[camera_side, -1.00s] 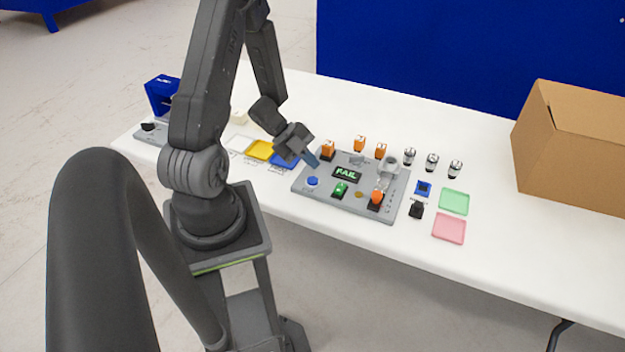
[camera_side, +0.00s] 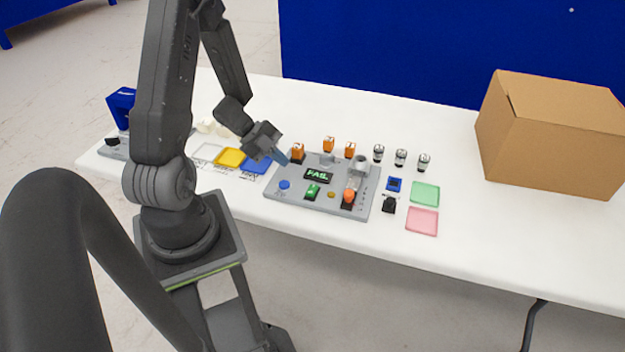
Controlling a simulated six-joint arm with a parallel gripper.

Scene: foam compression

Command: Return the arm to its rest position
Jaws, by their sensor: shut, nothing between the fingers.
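My gripper (camera_side: 283,159) is shut and empty. Its blue-grey fingertips point down and to the right, over or just beside the upper left part of the grey test panel (camera_side: 263,195); I cannot tell whether they touch it. My arm stands at the left, bent over the table.
White, yellow (camera_side: 229,158) and blue (camera_side: 256,165) trays lie left of the panel. Orange-topped (camera_side: 328,145) and grey-topped (camera_side: 400,158) pieces stand behind it. Green (camera_side: 425,194) and pink (camera_side: 422,221) trays lie right. A cardboard box (camera_side: 555,140) stands far right. The front right table is clear.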

